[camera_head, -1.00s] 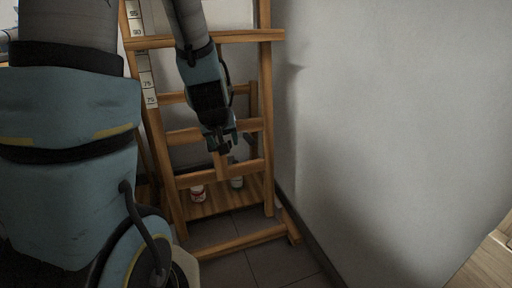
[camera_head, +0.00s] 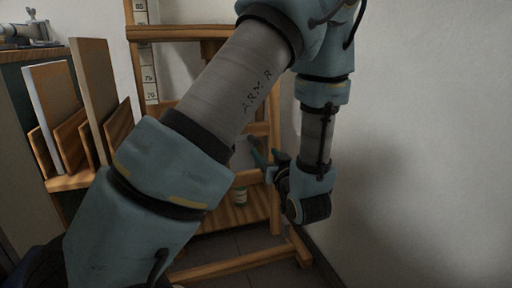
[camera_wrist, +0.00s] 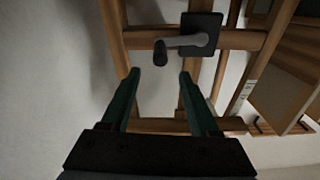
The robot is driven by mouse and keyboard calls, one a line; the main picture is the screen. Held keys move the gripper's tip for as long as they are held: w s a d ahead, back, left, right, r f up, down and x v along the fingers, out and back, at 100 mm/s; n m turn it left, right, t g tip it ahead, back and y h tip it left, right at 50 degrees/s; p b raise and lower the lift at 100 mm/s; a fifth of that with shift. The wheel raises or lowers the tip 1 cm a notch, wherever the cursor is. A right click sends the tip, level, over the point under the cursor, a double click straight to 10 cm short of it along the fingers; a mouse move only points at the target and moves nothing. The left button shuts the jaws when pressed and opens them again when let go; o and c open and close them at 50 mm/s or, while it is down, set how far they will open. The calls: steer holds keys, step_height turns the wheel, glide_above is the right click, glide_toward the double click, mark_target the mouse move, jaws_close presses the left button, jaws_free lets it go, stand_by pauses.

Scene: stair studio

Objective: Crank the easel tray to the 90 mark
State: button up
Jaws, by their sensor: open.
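The wooden easel stands against the wall; its tray (camera_head: 180,33) is the broad ledge high on the frame. A strip scale (camera_head: 150,84) runs up its left post; the tray crosses in front of it, and I cannot read its exact mark. In the wrist view, the crank has a dark square plate (camera_wrist: 211,24) on a crossbar, a grey arm (camera_wrist: 184,41) and a black knob (camera_wrist: 160,53) pointing left. My gripper (camera_wrist: 160,75) is open and empty, with the knob just beyond and between its green fingertips. It also shows in the head view (camera_head: 256,153).
Canvases (camera_head: 93,90) stand in a wooden rack (camera_head: 75,180) at left, beside a cabinet with items on top. A jar (camera_head: 240,197) stands on the easel's lower shelf (camera_head: 215,217). The bare wall (camera_head: 430,120) closes off the right. My arm hides much of the easel.

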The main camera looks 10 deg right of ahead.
mark_target(257, 144)
steer(key=w, duration=0.3)
steer(key=w+b, duration=0.1)
steer(key=w, duration=0.2)
steer(key=w+a+b, duration=0.1)
steer(key=w, duration=0.2)
steer(key=shift+a, duration=0.1)
jaws_close()
stand_by(1.2)
